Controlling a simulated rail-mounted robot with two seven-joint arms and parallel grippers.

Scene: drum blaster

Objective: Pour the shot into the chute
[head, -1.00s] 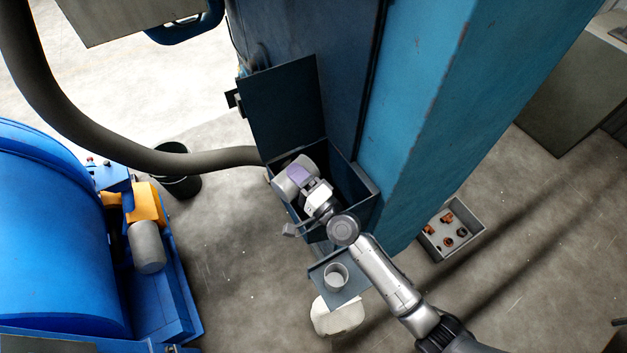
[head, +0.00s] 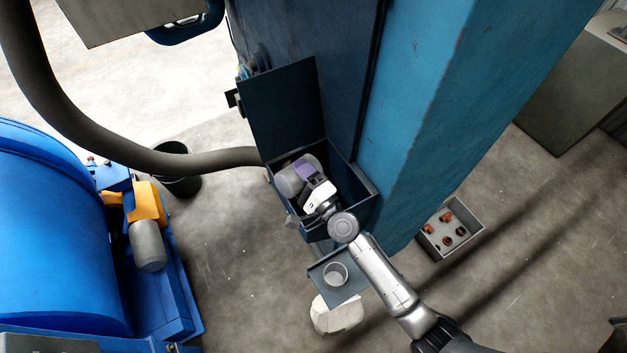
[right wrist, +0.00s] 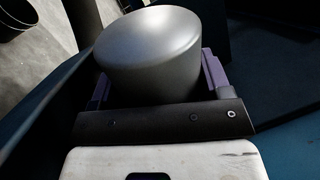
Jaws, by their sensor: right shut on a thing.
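The chute is a dark blue open-topped box (head: 352,183) on the side of the blue machine, with its lid (head: 285,108) raised. My right gripper (head: 305,172) reaches over its near wall, shut on a grey metal can (head: 287,181). The can lies tilted on its side within the chute opening. In the right wrist view the can (right wrist: 150,62) sits between the purple fingers (right wrist: 213,75), its smooth closed end showing. Its mouth and any shot are hidden. My left gripper is out of view.
A small shelf (head: 352,289) with a cup (head: 335,273) stands below the chute, above a pale sack (head: 337,316). A grey bin of small parts (head: 475,234) is on the floor at right. A thick hose (head: 110,145) runs from the left to the chute.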

